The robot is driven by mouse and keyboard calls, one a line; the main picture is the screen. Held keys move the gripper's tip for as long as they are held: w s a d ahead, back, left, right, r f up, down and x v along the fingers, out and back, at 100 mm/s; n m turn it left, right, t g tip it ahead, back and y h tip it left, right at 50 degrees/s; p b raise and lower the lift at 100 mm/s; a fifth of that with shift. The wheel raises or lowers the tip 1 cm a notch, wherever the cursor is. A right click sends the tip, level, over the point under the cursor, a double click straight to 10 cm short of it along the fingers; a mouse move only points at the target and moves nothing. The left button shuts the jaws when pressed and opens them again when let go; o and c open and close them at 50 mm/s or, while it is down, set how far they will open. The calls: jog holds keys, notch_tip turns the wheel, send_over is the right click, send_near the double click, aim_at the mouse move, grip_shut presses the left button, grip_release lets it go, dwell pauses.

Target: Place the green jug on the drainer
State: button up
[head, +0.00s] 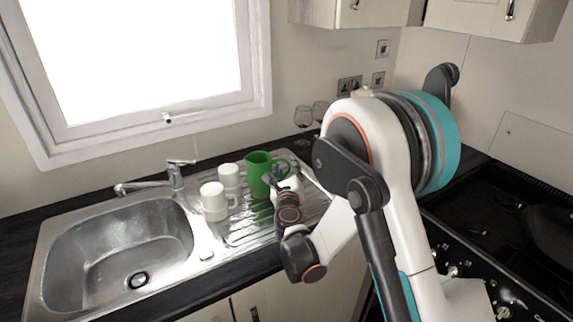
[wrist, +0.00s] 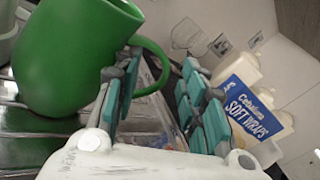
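The green jug (head: 257,176) appears upright on the ridged metal drainer (head: 243,232), near its back right, with its handle toward the right. In the wrist view the jug (wrist: 65,60) fills the upper left, above the drainer ridges (wrist: 22,122). My gripper (head: 284,184) is at the handle side of the jug, partly hidden by my wrist in the head view. In the wrist view the teal-padded fingers of my gripper (wrist: 160,95) stand apart. The jug handle (wrist: 160,62) reaches into the gap between them, and part of it is hidden behind the left finger.
Two white mugs (head: 214,203) stand on the drainer left of the jug. The sink (head: 105,245) and tap (head: 172,175) are further left. A soft wraps packet (wrist: 252,95) is right of the fingers. The hob (head: 500,215) is on the right.

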jog(key=s, duration=0.9)
jog(key=shift+s+d, duration=0.15)
jog(key=shift+d, duration=0.25)
